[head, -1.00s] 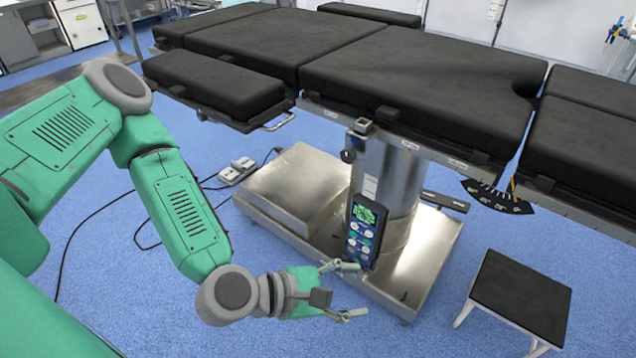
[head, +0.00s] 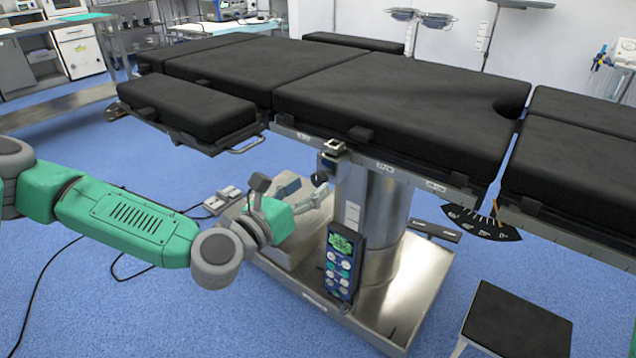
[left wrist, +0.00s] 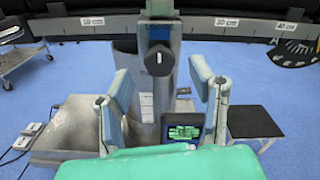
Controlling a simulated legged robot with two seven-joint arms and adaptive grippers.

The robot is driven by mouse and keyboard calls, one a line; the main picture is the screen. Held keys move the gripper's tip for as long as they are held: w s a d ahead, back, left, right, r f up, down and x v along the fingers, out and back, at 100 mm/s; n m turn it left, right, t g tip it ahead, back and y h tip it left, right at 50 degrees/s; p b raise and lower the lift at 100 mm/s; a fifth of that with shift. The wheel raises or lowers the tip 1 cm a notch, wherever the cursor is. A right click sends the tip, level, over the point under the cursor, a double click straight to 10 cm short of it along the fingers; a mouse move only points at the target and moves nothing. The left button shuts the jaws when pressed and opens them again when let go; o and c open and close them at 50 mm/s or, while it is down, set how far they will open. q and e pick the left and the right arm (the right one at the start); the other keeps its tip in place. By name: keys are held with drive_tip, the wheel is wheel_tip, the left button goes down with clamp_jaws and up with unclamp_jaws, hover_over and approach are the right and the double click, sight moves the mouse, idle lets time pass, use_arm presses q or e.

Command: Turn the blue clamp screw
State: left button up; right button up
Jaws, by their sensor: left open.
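The clamp screw shows in the left wrist view as a dark round knob (left wrist: 159,60) with a pale line across its face, below a blue block. In the head view the knob (head: 320,179) hangs under the clamp (head: 333,148) on the table's side rail. My left gripper (head: 308,191) is open and empty, just left of the knob and slightly below it. In the left wrist view its two fingers (left wrist: 163,100) stand wide apart, with the knob above and between them in the picture. They do not touch it. My right gripper is not in view.
The operating table (head: 390,105) with black pads lies above and behind. A hand control (head: 341,262) with a green screen hangs by the steel column (head: 372,205). A black-topped stool (head: 515,325) stands at the lower right.

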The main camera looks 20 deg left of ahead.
sight(317, 181)
use_arm(q)
drive_tip(key=x, duration=0.2)
drive_tip(key=shift+w+d, duration=0.25)
drive_tip(key=shift+w, duration=0.4)
drive_tip(key=shift+w+a, duration=0.15)
drive_tip(key=shift+w, duration=0.1)
drive_tip(key=shift+d, duration=0.2)
clamp_jaws()
